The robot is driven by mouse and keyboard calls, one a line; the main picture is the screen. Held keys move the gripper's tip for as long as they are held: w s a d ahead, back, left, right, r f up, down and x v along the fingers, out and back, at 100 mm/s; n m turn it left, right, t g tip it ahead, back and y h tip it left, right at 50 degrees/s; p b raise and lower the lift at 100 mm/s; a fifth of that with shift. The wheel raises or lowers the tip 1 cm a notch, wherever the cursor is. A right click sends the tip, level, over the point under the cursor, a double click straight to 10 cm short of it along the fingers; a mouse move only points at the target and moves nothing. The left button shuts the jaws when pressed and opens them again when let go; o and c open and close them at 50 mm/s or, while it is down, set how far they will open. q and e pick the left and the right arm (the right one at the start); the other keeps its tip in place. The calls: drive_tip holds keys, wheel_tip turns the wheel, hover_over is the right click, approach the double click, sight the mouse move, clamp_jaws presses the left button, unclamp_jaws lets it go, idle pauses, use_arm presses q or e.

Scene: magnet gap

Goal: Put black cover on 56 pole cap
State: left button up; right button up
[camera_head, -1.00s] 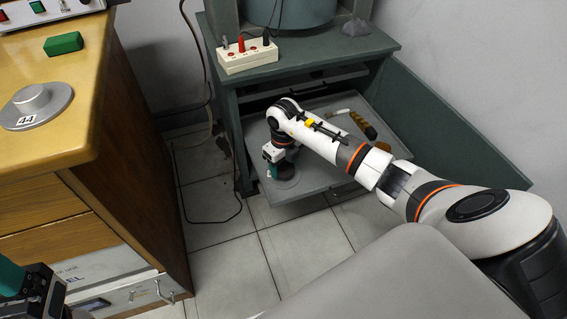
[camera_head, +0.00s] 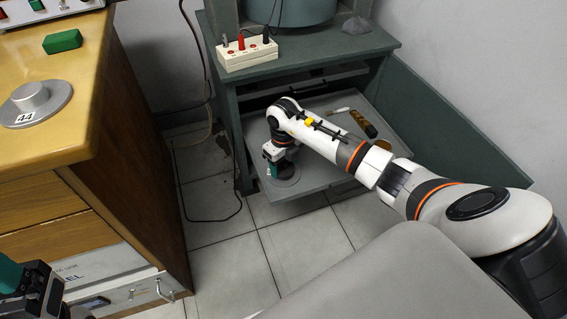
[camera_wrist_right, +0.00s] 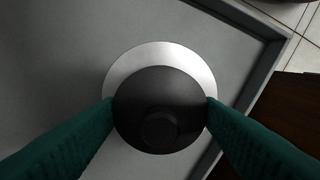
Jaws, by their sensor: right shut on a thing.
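My right gripper (camera_head: 273,170) reaches down into the grey pull-out tray. In the right wrist view its green fingers are shut on the sides of a round black cover (camera_wrist_right: 158,105) with a small raised knob. A silver disc (camera_wrist_right: 163,52), a pole cap, lies on the tray under the cover, its bright rim showing mostly at the far side. Its number is not readable. I cannot tell whether the cover touches it. Another pole cap (camera_head: 50,103), labelled 44, sits on the wooden desk. My left gripper (camera_head: 30,293) is partly in view at the lower left, its fingertips unclear.
The tray (camera_head: 328,172) also holds a brush-like tool (camera_head: 363,122) and a brown round object (camera_head: 382,145). The tray's raised edge (camera_wrist_right: 262,80) runs close to the right gripper. A white socket box (camera_head: 247,53) stands above. A green block (camera_head: 62,41) lies on the desk (camera_head: 75,135).

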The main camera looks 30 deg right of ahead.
drive_tip(key=o, duration=0.8)
drive_tip(key=shift+o, duration=1.2)
drive_tip(key=shift+f, duration=0.1)
drive_tip(key=c, duration=0.5)
drive_tip(key=shift+c, duration=0.2)
